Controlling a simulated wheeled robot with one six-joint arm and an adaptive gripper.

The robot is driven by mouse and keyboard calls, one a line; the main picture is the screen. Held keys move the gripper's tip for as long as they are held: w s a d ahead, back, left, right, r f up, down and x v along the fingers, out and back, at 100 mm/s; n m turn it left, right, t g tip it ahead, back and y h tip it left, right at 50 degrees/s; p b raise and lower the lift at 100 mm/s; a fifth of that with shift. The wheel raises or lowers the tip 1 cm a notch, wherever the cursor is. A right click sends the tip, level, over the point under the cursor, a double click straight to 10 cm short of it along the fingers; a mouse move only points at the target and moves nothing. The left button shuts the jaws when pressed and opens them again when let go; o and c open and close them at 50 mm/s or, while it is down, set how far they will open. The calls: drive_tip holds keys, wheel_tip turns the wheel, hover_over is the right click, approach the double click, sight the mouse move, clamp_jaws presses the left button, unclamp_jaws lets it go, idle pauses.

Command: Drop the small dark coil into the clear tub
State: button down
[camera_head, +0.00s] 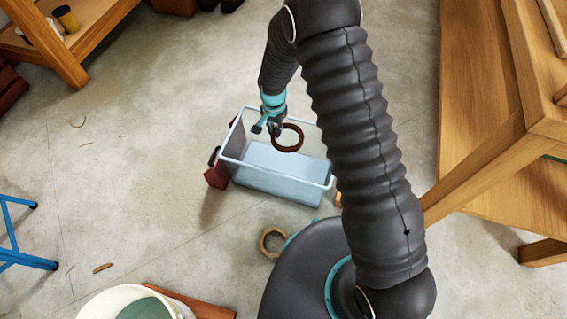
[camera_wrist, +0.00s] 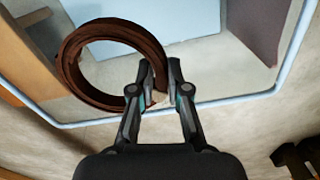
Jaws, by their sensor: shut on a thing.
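The small dark coil (camera_head: 287,138) is a reddish-brown ring held by its edge in my gripper (camera_head: 270,126). In the wrist view the coil (camera_wrist: 74,72) hangs out to the left of the fingertips, and my gripper (camera_wrist: 160,85) is shut on its lower right side. The clear tub (camera_head: 262,190) stands on the floor, with a pale blue rim and a light blue bottom. In the head view the coil overlaps the tub's far part. In the wrist view the tub's rim (camera_wrist: 235,99) passes behind the fingers. The exact height above the rim is hard to tell.
A red-brown block (camera_head: 216,176) stands at the tub's left side. A tan ring (camera_head: 272,242) lies on the floor by my base. A white bucket (camera_head: 95,304) is at the lower left, a wooden bench (camera_head: 480,120) at the right. Floor left of the tub is mostly clear.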

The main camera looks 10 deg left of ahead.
drive_tip(key=shift+f, duration=0.4)
drive_tip(key=c, duration=1.1)
unclamp_jaws()
drive_tip(key=shift+o, duration=0.2)
drive_tip(key=shift+r, duration=0.1)
wheel_tip(320, 180, up, 12)
drive_tip(key=shift+n, duration=0.3)
